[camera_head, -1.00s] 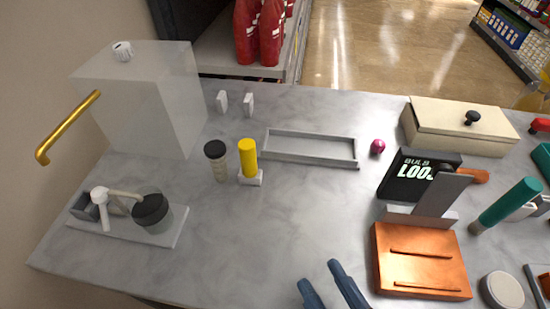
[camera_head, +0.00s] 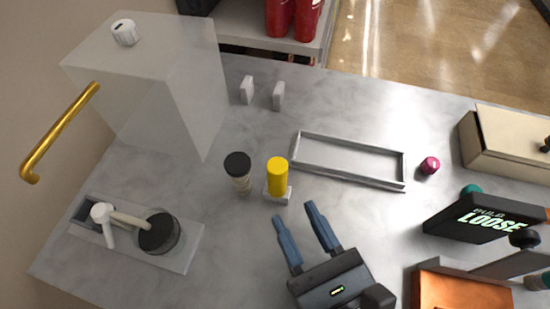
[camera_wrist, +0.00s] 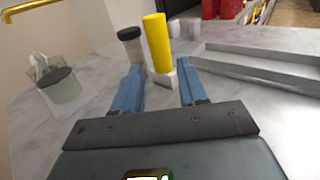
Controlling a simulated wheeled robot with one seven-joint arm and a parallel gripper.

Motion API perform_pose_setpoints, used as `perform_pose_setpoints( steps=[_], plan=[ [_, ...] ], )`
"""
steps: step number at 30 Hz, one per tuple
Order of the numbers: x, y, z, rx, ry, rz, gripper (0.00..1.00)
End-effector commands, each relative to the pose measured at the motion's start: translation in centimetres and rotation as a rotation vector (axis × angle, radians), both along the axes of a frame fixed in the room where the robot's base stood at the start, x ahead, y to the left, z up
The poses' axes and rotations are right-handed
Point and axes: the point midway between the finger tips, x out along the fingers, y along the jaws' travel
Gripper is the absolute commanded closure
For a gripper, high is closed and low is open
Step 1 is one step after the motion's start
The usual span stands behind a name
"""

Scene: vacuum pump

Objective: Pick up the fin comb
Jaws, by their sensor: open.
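A yellow cylinder (camera_head: 277,175) stands upright in a small white holder (camera_head: 281,198) on the grey counter; it looks to be the fin comb's handle, though no comb teeth show. The yellow cylinder also shows in the wrist view (camera_wrist: 157,42), beyond and between my fingers. My gripper (camera_head: 294,212) has its two blue fingers apart with nothing between them. The fingertips are just in front of the holder, apart from the yellow cylinder. The lower part of the fin comb is hidden in the holder.
A black-capped jar (camera_head: 239,172) stands close on the left of the holder. A shallow grey tray (camera_head: 350,178) lies to the right. A pump-like unit on a plate (camera_head: 185,249) is at left. A black "LOOSE" sign (camera_head: 483,218) stands at right. Counter between gripper and tray is clear.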

Motion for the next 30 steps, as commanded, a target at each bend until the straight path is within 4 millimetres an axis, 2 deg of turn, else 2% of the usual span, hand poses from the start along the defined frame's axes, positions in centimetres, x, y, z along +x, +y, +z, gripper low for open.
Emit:
perform_pose_setpoints(
  steps=[11, 21, 30],
  plan=[
    [2.8, 1.0, 0.3, 0.000, 0.000, 0.001, 0.58],
    [6.6, 2.3, 0.3, 0.000, -0.001, 0.001, 0.58],
    [7.3, 2.5, 0.1, -0.001, 0.000, -0.001, 0.58]
  ],
)
